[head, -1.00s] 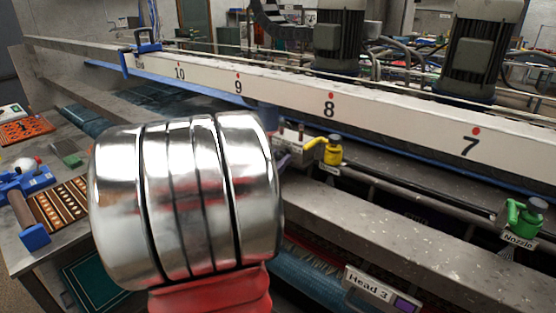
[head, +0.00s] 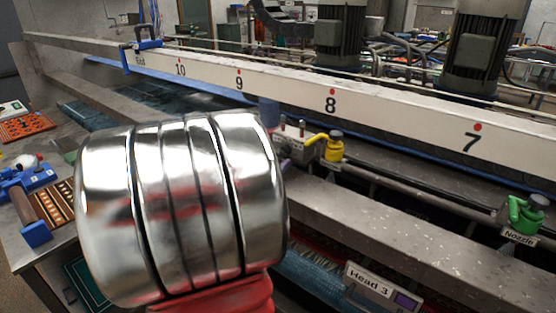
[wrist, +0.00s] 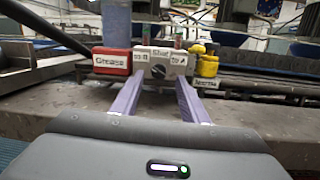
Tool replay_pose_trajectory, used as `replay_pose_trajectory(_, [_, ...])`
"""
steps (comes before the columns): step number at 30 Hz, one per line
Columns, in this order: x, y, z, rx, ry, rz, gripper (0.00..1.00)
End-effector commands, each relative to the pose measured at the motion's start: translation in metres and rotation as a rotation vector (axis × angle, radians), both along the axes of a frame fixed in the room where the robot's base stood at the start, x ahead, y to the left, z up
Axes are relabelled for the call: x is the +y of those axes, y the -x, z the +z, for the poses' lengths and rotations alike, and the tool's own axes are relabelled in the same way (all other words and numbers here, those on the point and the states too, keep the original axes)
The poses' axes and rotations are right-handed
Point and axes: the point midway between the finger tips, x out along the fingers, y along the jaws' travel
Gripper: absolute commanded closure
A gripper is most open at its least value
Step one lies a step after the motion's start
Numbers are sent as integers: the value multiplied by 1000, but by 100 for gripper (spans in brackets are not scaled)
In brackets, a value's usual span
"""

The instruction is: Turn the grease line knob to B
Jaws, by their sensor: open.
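The grease line knob (wrist: 158,72) is a small dark round knob with a light mark, on the front of a pale grey block (wrist: 172,56). Labels on the block read "Shut" at the top, "to A" at the right and what looks like "to B" at the left. A red box labelled "Grease" (wrist: 110,62) sits left of it. My gripper (wrist: 160,80) is open, its two purple fingers pointing at the block, one on each side of the knob. Whether they touch anything is unclear. In the head view my silver arm hides most of the gripper.
A yellow valve (head: 333,149) stands just right of the block. A green nozzle valve (head: 524,214) is farther right. A long numbered white beam (head: 290,92) runs behind. A grey rail (head: 400,222) lies in front, and a cluttered bench is at left.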

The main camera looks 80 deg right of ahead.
Motion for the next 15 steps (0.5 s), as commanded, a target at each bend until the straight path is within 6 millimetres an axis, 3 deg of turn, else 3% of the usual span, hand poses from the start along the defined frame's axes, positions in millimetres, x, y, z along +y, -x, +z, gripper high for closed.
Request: replay_pose_trajectory(15, [60,-21,-7,1,-1,3,60])
